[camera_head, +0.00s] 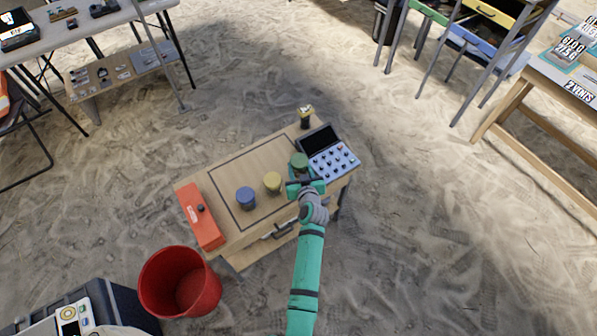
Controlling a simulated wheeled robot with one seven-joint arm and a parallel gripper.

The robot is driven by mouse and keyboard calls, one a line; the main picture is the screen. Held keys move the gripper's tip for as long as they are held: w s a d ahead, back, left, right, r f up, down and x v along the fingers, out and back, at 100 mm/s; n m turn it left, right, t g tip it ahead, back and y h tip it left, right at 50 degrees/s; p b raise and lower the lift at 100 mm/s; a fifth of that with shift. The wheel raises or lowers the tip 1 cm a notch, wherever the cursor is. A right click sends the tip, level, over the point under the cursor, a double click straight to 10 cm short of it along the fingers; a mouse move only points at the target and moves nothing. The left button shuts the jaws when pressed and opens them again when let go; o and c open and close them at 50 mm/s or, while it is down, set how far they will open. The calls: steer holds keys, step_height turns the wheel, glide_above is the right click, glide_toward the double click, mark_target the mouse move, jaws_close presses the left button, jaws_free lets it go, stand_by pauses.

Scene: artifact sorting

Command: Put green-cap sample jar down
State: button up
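The green-cap sample jar (299,160) is upright at the right part of the small wooden table (225,172), just left of the grey keypad device. My gripper (302,178) is right at the jar, on its near side. My teal hand and wrist hide the fingertips and the lower part of the jar. I cannot tell whether the fingers are closed on it, or whether its base touches the tabletop. A yellow-cap jar (272,182) and a blue-cap jar (246,197) stand to the left, inside a dark outlined rectangle on the table.
The keypad device with a dark screen (333,155) and a small dark jar with a pale yellow top (306,116) are at the table's right end. An orange-red box (201,215) is at its left end. A red bin (180,282) stands on the sand nearby. The outlined area's upper left is clear.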

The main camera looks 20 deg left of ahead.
steer(key=shift+s+a+f, duration=0.1)
steer(key=shift+f, duration=0.55)
steer(key=shift+s+a+f, duration=0.1)
steer(key=shift+f, duration=0.55)
steer(key=shift+w+f, duration=0.1)
steer(key=o, duration=1.2)
